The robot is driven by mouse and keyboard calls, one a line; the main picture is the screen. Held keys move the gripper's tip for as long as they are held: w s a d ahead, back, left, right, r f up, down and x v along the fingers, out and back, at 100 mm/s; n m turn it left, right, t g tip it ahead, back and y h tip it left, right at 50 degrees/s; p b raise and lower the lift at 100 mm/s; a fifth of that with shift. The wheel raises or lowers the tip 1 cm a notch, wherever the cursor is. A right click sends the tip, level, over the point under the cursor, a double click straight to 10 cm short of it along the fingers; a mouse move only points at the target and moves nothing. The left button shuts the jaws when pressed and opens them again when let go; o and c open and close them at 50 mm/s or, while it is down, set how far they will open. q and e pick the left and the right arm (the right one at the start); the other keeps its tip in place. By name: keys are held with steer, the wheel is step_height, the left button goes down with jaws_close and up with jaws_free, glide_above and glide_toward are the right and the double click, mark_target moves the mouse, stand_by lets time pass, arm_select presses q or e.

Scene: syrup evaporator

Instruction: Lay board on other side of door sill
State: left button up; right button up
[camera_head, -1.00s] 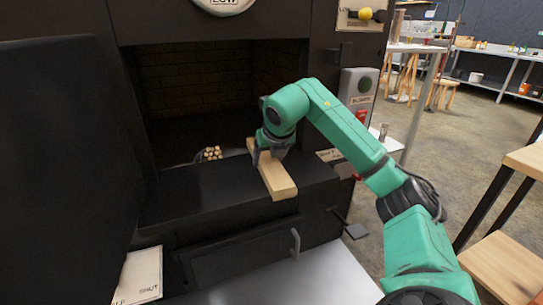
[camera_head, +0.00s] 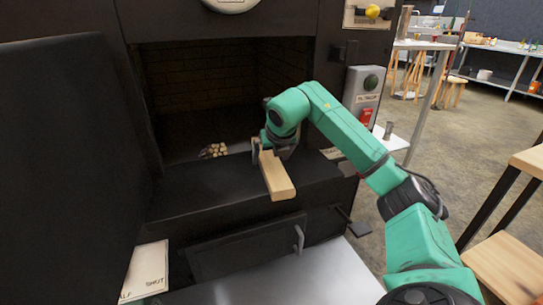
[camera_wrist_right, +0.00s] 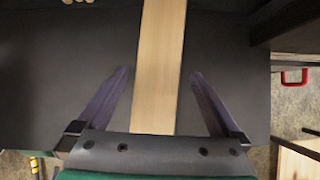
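The board (camera_head: 276,174) is a pale wooden plank on the black door sill (camera_head: 215,190), its near end towards the sill's front edge. Its far part is hidden behind my right gripper (camera_head: 270,147) in the head view. In the right wrist view the board (camera_wrist_right: 160,70) runs lengthwise between the two fingers of my right gripper (camera_wrist_right: 160,72). A gap shows between each finger and the board, so the gripper looks open around it. My left gripper is not in view.
The dark firebox opening lies behind the sill, with several small logs (camera_head: 213,150) inside at its front. A large black door (camera_head: 70,160) stands at the left. A control box (camera_head: 362,92) is at the right. A white sign (camera_head: 147,270) lies low at the left.

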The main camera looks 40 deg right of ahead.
arm_select(q)
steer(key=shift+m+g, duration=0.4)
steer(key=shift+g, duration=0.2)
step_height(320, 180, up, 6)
steer(key=p, duration=0.5)
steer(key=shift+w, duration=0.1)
arm_select(e)
steer(key=v, duration=1.4)
steer(key=shift+s+r, duration=0.2)
steer(key=shift+r, duration=0.1)
steer(key=shift+a, duration=0.15)
